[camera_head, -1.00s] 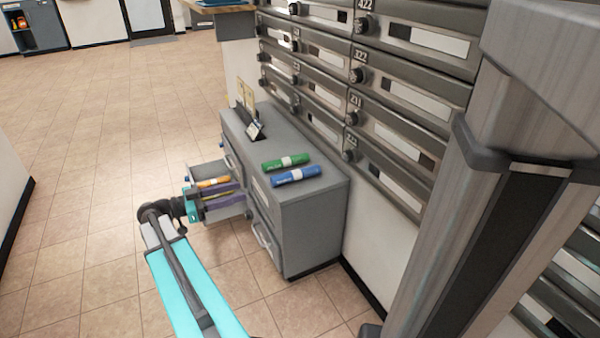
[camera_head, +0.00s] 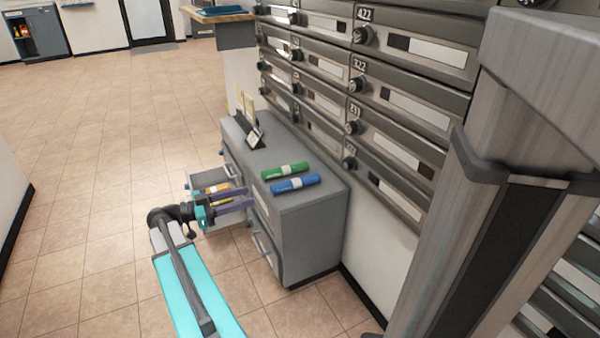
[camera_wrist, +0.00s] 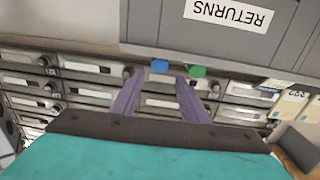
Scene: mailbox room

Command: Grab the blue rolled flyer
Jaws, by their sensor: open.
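The blue rolled flyer (camera_head: 296,184) lies on top of the grey cabinet (camera_head: 312,225), with a white band around its middle. A green rolled flyer (camera_head: 286,171) lies just behind it, roughly parallel. In the wrist view, the round ends of the blue flyer (camera_wrist: 159,66) and the green flyer (camera_wrist: 197,71) show at the cabinet's edge. My gripper (camera_head: 250,197) has purple fingers, is open and empty, and is in front of the cabinet, to the left of the blue flyer and apart from it. In the wrist view its fingers (camera_wrist: 160,92) point toward the two flyer ends.
An open drawer (camera_head: 207,180) holding orange and yellow items sticks out beside my gripper. A dark holder with cards (camera_head: 250,130) stands at the cabinet's back. Mailboxes (camera_head: 400,110) line the wall behind. A RETURNS label (camera_wrist: 228,12) shows on the cabinet. The tiled floor at left is clear.

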